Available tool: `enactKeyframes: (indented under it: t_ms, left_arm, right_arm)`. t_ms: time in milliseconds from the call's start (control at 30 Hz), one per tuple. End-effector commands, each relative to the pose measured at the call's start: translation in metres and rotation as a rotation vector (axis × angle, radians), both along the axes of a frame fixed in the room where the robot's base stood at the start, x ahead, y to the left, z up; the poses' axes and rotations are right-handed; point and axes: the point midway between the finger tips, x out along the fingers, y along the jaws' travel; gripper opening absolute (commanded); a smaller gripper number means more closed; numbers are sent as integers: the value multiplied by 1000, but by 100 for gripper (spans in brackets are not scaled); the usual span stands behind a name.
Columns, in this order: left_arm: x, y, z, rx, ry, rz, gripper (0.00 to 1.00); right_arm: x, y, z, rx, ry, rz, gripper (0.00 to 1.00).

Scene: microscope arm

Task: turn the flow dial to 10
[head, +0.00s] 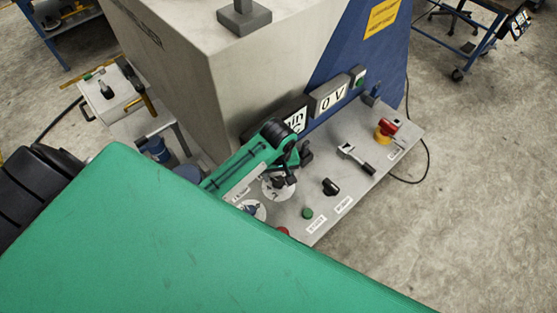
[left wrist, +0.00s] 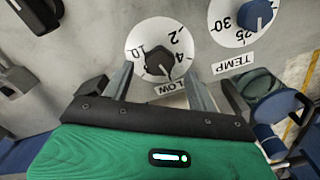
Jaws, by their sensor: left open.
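The flow dial (left wrist: 158,61) has a white round face with upside-down numbers and a dark knob. It sits on the grey panel in the left wrist view, its label partly covered by my gripper. I cannot read its setting for sure. In the head view its white face (head: 270,193) shows partly behind my gripper. My left gripper (head: 286,181) is open over the dial. In the left wrist view its fingers (left wrist: 158,72) stand on either side of the knob; whether they touch it I cannot tell. My right gripper is not seen.
A temp dial with a blue knob (left wrist: 257,15) sits beside the flow dial. The panel (head: 320,215) also holds a black switch (head: 330,187), a green button (head: 307,213), a lever (head: 356,158) and a red-and-yellow knob (head: 386,129). A large grey housing (head: 190,70) rises behind.

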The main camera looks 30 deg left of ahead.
Motion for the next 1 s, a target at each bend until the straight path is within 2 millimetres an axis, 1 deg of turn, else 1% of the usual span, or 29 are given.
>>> enactKeyframes:
  t_ms: [33,200,233,300,400,500,633,1000]
  left_arm:
    - [2,0,10,-2,-7,0,59]
    - [1,0,52,-2,-7,0,59]
    - [2,1,65,1,-7,0,59]
    - [1,1,80,1,-6,-1,59]
    - [1,1,94,3,-4,-2,59]
    - [1,1,101,2,-4,0,59]
    - [0,0,105,1,-1,0,59]
    - [0,0,104,0,-1,1,59]
  right_arm:
    - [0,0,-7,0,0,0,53]
    - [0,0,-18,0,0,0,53]
    - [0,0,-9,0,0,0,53]
    - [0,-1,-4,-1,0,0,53]
    - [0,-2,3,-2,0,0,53]
    - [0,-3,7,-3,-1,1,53]
    - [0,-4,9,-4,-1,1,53]
    - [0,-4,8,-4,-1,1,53]
